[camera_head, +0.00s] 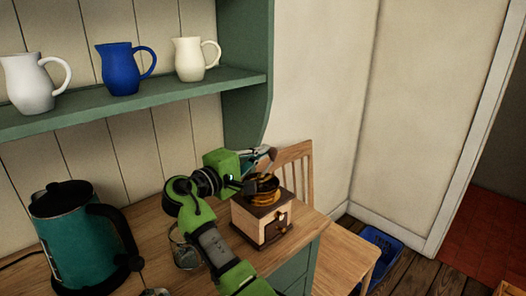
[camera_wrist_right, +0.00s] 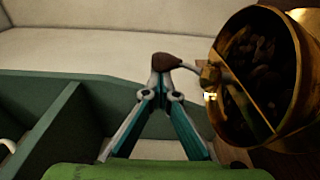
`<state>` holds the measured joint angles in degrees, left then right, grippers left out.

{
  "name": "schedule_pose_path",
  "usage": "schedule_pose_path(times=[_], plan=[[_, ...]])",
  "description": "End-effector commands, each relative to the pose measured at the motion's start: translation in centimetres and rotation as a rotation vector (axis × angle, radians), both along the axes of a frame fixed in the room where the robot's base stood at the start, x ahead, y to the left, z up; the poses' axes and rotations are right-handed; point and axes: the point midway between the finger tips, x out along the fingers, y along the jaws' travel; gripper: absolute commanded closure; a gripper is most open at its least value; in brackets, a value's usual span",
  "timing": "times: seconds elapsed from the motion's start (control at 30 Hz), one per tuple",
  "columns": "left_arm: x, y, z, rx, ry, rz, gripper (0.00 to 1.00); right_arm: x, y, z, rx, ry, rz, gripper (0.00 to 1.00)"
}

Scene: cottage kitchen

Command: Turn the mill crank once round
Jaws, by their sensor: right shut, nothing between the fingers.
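The coffee mill (camera_head: 270,230) stands on the wooden counter, a wooden box with a brass bowl on top. In the right wrist view the bowl (camera_wrist_right: 222,110) is at the right, with dark beans inside. The crank's curved metal arm reaches left from the bowl's hub and ends in a brown knob (camera_wrist_right: 167,60). My right gripper (camera_head: 268,156) is above the mill in the head view. In the wrist view its fingers (camera_wrist_right: 160,78) are shut and empty, with the tips right at the knob; I cannot tell whether they touch it. My left gripper is out of view.
A teal kettle (camera_head: 72,238) stands on the counter at left, and a glass item (camera_head: 184,252) sits beside my right arm. Jugs, one blue (camera_head: 121,72), stand on the green shelf (camera_head: 180,95). A wooden chair (camera_head: 296,156) is behind the mill.

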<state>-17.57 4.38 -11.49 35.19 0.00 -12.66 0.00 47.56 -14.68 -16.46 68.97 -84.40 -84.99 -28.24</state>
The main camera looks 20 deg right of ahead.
Motion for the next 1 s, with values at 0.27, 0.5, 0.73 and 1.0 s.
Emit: schedule_pose_path(times=[0.27, 0.5, 0.73, 1.0], plan=[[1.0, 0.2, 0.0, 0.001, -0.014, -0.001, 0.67, -0.2, 0.2, 0.0, 0.0, 0.0, -0.003, 1.0], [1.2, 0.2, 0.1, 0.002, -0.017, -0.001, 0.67, -0.2, 0.2, 0.0, 0.0, 0.0, -0.004, 1.0], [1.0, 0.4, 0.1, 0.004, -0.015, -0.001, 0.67, -0.2, 0.2, 0.0, 0.0, 0.0, -0.003, 1.0], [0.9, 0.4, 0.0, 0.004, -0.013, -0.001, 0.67, -0.2, 0.3, 2.9, 0.002, -0.005, -0.002, 1.0]])
